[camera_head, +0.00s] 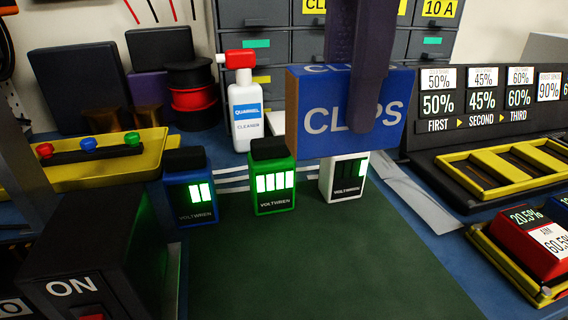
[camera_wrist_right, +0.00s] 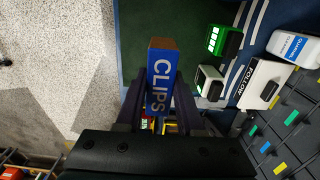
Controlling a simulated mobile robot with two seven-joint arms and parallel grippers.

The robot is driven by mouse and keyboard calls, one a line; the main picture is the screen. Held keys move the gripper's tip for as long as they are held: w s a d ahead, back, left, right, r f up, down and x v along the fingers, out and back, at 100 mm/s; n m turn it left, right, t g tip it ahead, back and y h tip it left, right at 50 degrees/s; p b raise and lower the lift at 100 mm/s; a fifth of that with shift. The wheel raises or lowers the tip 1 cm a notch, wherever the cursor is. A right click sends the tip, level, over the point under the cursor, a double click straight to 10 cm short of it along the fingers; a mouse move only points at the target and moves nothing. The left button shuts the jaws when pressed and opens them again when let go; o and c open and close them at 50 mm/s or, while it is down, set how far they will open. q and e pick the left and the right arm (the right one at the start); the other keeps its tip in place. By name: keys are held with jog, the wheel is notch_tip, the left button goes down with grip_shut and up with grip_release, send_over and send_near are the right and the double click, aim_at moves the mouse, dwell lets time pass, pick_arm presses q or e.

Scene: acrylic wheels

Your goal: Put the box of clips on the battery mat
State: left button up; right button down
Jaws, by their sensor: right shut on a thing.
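The box of clips (camera_head: 330,120) is blue with white lettering and a brown side. My right gripper (camera_head: 362,110) comes down from above and is shut on it. In the head view the box appears above the back part of the green battery mat (camera_head: 320,265) and partly hides the white battery. In the right wrist view the box (camera_wrist_right: 162,75) sits between the two fingers, with the green mat (camera_wrist_right: 140,30) beyond it. The front and middle of the mat are bare. My left gripper is not in view.
A blue battery (camera_head: 190,195), a green battery (camera_head: 272,185) and a white battery (camera_head: 343,183) stand along the mat's back. A cleaner bottle (camera_head: 245,115) is behind them. A black ON box (camera_head: 95,250) stands left; a red battery (camera_head: 525,240) in a yellow-edged tray is right.

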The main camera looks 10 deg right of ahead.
aim_at(342, 145)
notch_tip(342, 145, down, 17)
jog(key=shift+f+b, duration=0.15)
jog(key=shift+b, duration=0.2)
jog(key=shift+f, duration=0.15)
jog(key=c, duration=0.5)
grip_release()
notch_tip(342, 145, up, 12)
jog(key=shift+r+p, duration=0.2)
jog(key=shift+p, duration=0.1)
